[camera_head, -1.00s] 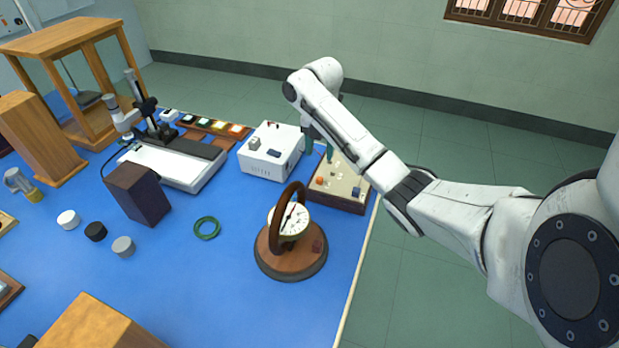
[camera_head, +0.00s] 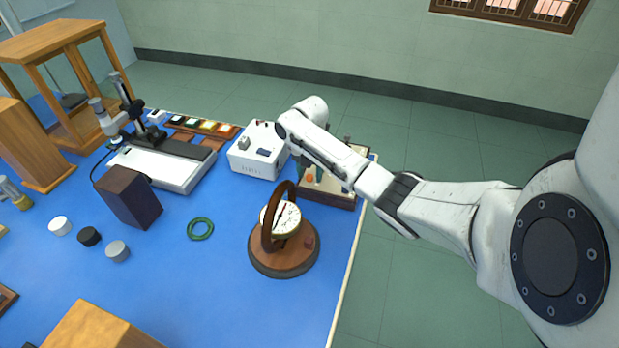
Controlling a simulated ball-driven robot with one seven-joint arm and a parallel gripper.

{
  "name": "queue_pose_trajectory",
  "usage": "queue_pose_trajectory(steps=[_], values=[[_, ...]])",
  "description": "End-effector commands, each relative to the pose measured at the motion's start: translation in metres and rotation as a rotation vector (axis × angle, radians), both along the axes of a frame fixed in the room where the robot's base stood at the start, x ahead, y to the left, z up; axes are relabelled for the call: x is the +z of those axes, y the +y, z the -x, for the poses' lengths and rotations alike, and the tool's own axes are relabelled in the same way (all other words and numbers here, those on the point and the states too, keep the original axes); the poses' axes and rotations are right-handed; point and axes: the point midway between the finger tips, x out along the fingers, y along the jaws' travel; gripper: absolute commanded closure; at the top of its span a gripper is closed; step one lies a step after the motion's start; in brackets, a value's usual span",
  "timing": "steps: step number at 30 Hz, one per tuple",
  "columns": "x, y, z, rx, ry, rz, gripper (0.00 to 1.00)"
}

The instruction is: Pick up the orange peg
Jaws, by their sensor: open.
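The orange peg (camera_head: 309,178) is a small orange spot on the wooden-framed board (camera_head: 332,199) at the right end of the blue table. My gripper (camera_head: 308,170) points down over the left part of that board, with its dark green fingers close around or just above the peg. It is open. Whether the fingers touch the peg cannot be told at this size. My arm hides much of the board's right and middle part.
A white box (camera_head: 257,160) stands just left of the board. A round-based gauge (camera_head: 284,258) with an upright ring stands in front of it. A green ring (camera_head: 201,229) lies on the blue table (camera_head: 225,290). The table's right edge is close.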

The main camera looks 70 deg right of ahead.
Motion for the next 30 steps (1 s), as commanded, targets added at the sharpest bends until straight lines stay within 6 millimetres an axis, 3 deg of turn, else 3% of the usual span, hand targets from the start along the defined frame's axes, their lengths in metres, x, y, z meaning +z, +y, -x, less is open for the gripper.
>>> queue_pose_trajectory(steps=[4, 19, 30], values=[[0.0002, 0.0000, -0.0001, 0.000, 0.000, 0.000, 0.51], [0.0007, -0.0001, -0.0001, 0.000, 0.000, 0.000, 0.99], [0.0017, -0.0002, -0.0002, 0.000, 0.000, 0.001, 1.00]])
